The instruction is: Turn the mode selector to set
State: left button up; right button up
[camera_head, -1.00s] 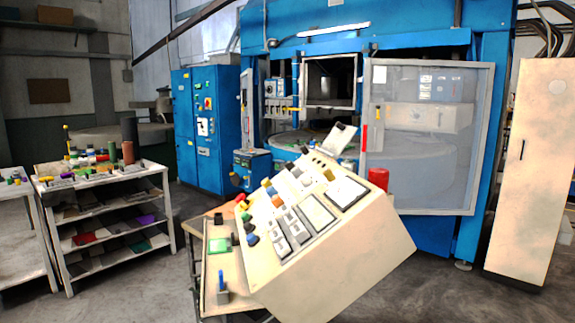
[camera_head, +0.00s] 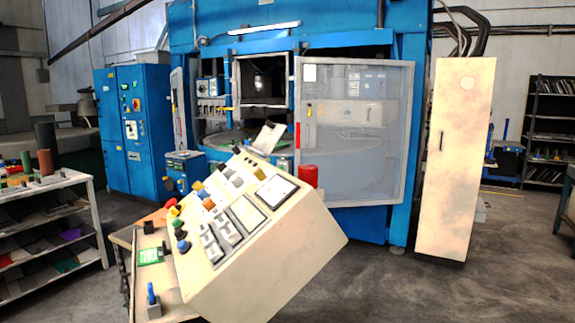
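A cream control console (camera_head: 270,265) with a sloped panel stands in the middle foreground. Its panel carries several coloured buttons, grey switch blocks (camera_head: 222,231) and two white display plates (camera_head: 276,191). Black knobs show on the panel's left and upper parts, but they are too small to tell which is the mode selector or where it points. Neither of my grippers is in view.
A blue press (camera_head: 345,40) with a mesh door (camera_head: 355,130) stands behind the console. A cream cabinet (camera_head: 455,165) is at right. A stocked shelf cart (camera_head: 45,220) is at left, a small side table (camera_head: 165,285) beside the console. The floor at right is clear.

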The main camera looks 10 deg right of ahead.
aim_at(220, 167)
jog(key=i+j+z, duration=0.2)
jog(key=j+z, duration=0.3)
jog(key=i+j+z, duration=0.15)
jog(key=j+z, duration=0.8)
jog(key=j, duration=0.25)
